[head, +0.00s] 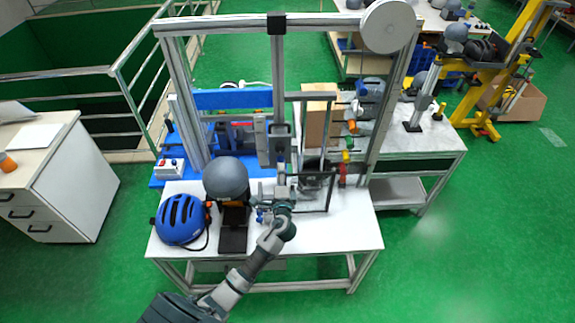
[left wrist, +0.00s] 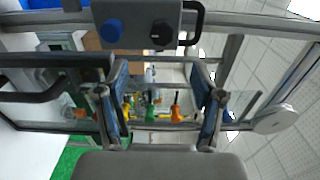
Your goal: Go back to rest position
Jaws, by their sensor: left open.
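My left arm reaches up from the bottom of the head view, and its left gripper (head: 281,188) is over the white table (head: 345,232), in front of the drop tower frame (head: 280,90). In the left wrist view the gripper (left wrist: 160,82) has its two blue-padded fingers spread apart with nothing between them. A grey box (left wrist: 137,38) with a blue knob (left wrist: 112,31), a black knob (left wrist: 161,32) and a dark handle (left wrist: 196,22) is just beyond the fingers. My right gripper is not in view.
A blue helmet (head: 182,219) and a grey headform (head: 226,178) on a dark stand sit left of the gripper. A clear-paned frame (head: 318,193) stands close on its right. A white cabinet (head: 62,180) is at far left; green floor (head: 470,260) is free at right.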

